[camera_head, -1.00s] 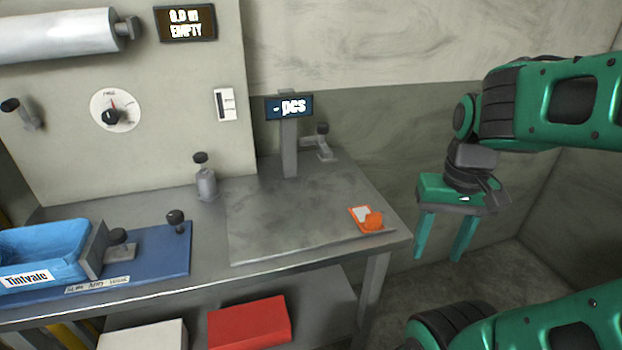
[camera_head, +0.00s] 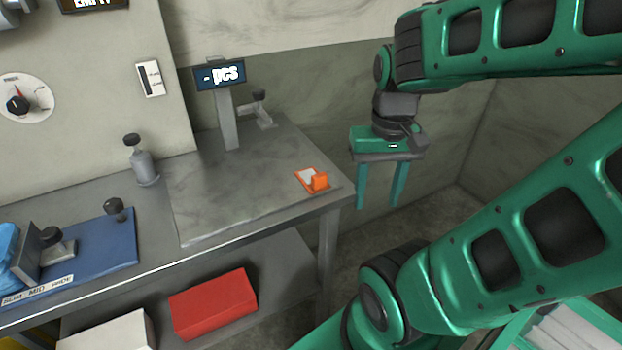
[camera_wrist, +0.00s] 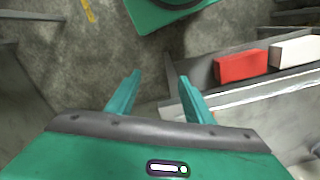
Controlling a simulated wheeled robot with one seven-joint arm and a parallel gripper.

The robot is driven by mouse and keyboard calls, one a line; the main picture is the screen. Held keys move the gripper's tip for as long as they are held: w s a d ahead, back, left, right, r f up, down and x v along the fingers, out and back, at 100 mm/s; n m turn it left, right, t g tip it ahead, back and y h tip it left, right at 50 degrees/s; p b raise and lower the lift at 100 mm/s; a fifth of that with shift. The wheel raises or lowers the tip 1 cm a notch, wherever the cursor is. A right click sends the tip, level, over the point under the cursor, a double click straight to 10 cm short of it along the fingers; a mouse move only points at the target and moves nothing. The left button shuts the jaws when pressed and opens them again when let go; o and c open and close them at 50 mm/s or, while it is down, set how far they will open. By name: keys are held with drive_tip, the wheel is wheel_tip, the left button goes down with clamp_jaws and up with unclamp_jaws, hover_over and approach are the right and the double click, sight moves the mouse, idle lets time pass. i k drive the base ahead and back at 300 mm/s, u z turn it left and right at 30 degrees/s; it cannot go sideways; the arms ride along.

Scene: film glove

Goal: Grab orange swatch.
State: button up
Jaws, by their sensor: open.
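The orange swatch (camera_head: 318,181) is a small orange piece with a raised part and a pale patch. It lies near the right front corner of the grey bench top (camera_head: 215,215). My gripper (camera_head: 380,205) hangs to the right of the bench edge in the head view, fingers pointing down, open and empty. It is apart from the swatch. In the wrist view my gripper (camera_wrist: 158,80) has its two fingers spread over the floor, with nothing between them.
A display reading "- pcs" (camera_head: 220,75) stands on a post at the bench's back. A red box (camera_head: 212,303) and a white box (camera_head: 108,332) sit on the lower shelf. A blue board (camera_head: 90,250) and a grey knobbed cylinder (camera_head: 142,165) are to the left.

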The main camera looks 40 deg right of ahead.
sight(312, 173)
drive_tip(key=u, duration=1.4)
drive_tip(key=k, duration=1.4)
drive_tip(key=z, duration=1.05)
drive_tip(key=i, duration=0.5)
